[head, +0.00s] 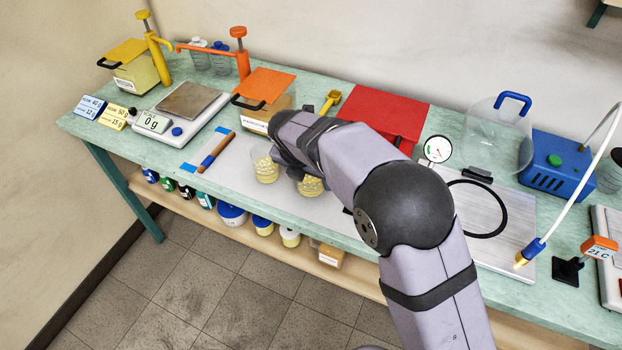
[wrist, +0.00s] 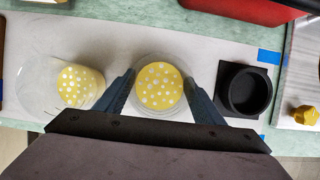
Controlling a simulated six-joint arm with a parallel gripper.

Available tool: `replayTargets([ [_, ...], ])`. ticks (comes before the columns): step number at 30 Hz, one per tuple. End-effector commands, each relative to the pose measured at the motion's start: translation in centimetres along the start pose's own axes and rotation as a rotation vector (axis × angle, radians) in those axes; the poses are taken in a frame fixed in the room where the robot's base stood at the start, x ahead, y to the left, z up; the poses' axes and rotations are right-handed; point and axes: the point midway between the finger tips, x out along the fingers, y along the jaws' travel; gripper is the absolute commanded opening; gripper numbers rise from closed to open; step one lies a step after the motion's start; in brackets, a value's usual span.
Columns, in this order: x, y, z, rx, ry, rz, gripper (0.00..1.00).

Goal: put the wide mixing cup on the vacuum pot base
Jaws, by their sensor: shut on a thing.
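The wide mixing cup (wrist: 160,86) is clear, with yellow bubbly liquid inside. In the wrist view it stands upright between my gripper's fingers (wrist: 161,92), which are shut on it from both sides. In the head view the cup (head: 311,186) shows just below my gripper (head: 300,176), partly hidden by it. I cannot tell whether it touches the bench. The vacuum pot base (head: 512,212) is a grey metal plate with a black ring, to the right beyond my arm. Its left edge shows at the right of the wrist view (wrist: 298,75).
A second clear cup of yellow bubbly liquid (wrist: 68,88) stands left of the held one. A black round holder (wrist: 245,90) stands close on the right. A clear dome (head: 490,140), gauge (head: 437,149) and red box (head: 385,112) stand farther back. A white hose hangs at the right.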

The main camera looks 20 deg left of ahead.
Motion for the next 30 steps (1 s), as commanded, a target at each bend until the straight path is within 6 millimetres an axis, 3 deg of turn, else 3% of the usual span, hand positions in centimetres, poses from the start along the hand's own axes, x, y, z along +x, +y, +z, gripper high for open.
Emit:
replayTargets([
  [11, -0.9, 0.1, 0.5, 0.002, -0.003, 0.003, 0.33],
  [24, -7.2, 0.1, 3.0, 0.002, -0.003, 0.003, 0.33],
  [30, -8.9, 0.1, 3.8, 0.000, -0.002, 0.001, 0.33],
])
